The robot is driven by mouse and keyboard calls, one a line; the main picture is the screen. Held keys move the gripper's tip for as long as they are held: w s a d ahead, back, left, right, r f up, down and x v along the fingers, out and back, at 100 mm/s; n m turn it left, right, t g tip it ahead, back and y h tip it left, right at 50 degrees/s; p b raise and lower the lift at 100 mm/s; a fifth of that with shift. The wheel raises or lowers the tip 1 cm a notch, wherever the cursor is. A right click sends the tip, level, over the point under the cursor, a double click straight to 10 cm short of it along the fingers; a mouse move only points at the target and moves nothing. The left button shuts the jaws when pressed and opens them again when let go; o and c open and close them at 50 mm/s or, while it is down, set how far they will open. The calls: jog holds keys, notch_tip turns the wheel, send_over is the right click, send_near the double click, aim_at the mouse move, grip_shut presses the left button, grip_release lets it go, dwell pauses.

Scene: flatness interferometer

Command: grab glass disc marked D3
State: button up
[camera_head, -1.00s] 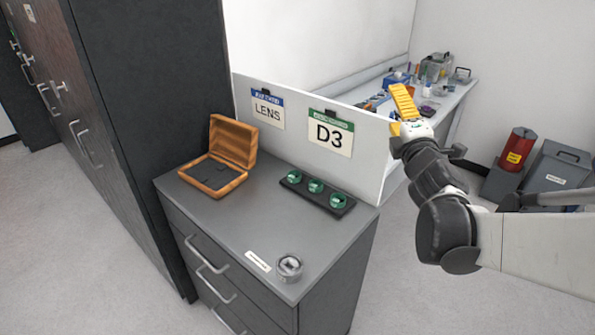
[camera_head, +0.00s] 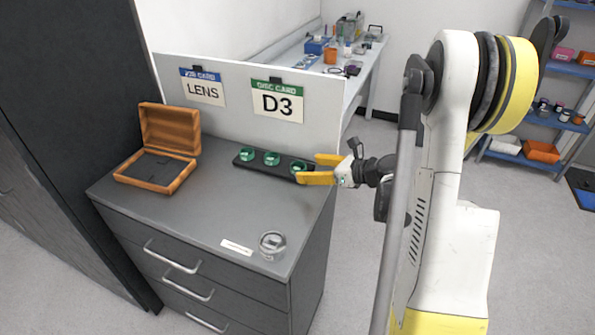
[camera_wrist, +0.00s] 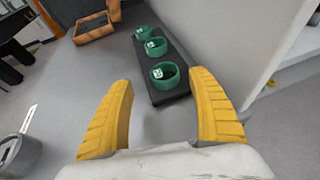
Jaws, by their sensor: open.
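Three green-rimmed glass discs stand in a row on a black rack (camera_head: 247,164) at the back of the grey cabinet top. They are the left disc (camera_head: 247,154), the middle disc (camera_head: 271,158) and the right disc (camera_head: 298,167). Their small marks are too small to read, so I cannot tell which is D3. My gripper (camera_head: 312,170) is open at the rack's right end, its yellow fingers near the right disc. In the wrist view the nearest disc (camera_wrist: 164,75) lies beyond and between the open fingertips (camera_wrist: 160,85), with nothing held.
A D3 card (camera_head: 277,103) and a LENS card (camera_head: 203,91) hang on the white panel (camera_head: 235,115) behind the rack. An open wooden box (camera_head: 168,140) stands at left. The middle of the cabinet top is clear.

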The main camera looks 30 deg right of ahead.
aim_at(300, 166)
jog(key=x, duration=0.1)
jog(key=b+x, duration=0.1)
jog(key=x, duration=0.1)
jog(key=b+x, duration=0.1)
jog(key=x, duration=0.1)
jog(key=shift+d+f, duration=0.2)
jog(key=shift+d, duration=0.1)
jog(key=shift+w+a, duration=0.15)
jog(key=shift+w, duration=0.2)
jog(key=c, duration=1.3)
